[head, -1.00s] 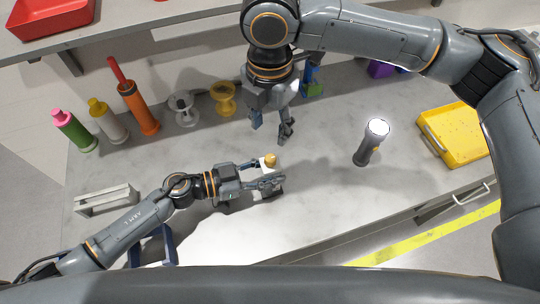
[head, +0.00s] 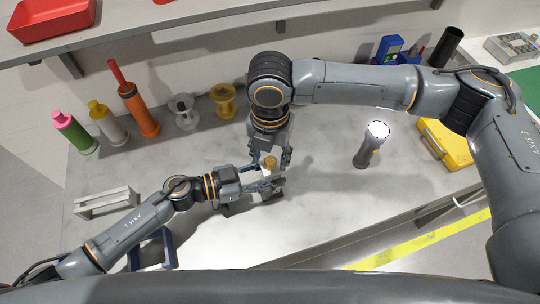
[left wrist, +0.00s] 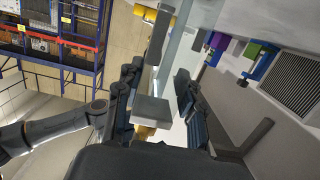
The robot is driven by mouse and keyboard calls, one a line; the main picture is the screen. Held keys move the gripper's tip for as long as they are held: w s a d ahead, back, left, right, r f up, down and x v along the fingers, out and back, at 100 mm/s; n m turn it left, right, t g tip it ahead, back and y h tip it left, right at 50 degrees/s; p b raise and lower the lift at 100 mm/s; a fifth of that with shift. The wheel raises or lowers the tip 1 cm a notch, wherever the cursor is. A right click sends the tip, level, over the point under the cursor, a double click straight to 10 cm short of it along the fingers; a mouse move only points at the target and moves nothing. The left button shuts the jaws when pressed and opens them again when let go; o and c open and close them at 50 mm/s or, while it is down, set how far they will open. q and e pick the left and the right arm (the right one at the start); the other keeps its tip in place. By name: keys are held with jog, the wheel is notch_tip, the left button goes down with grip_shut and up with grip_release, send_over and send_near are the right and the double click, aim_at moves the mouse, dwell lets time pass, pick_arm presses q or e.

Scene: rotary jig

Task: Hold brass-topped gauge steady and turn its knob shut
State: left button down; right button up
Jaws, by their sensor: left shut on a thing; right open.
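The gauge (head: 266,174) stands on the grey bench, a small pale body with a round brass knob (head: 270,162) on top. My left gripper (head: 264,188) is shut on its body from the left. The gauge's lower part is mostly hidden by the left fingers.
Coloured bottles, an orange pump (head: 138,110) and spools (head: 223,99) line the back. A grey rack (head: 105,202) is at left. The front middle is clear.

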jog(key=shift+f, duration=0.5)
grip_shut()
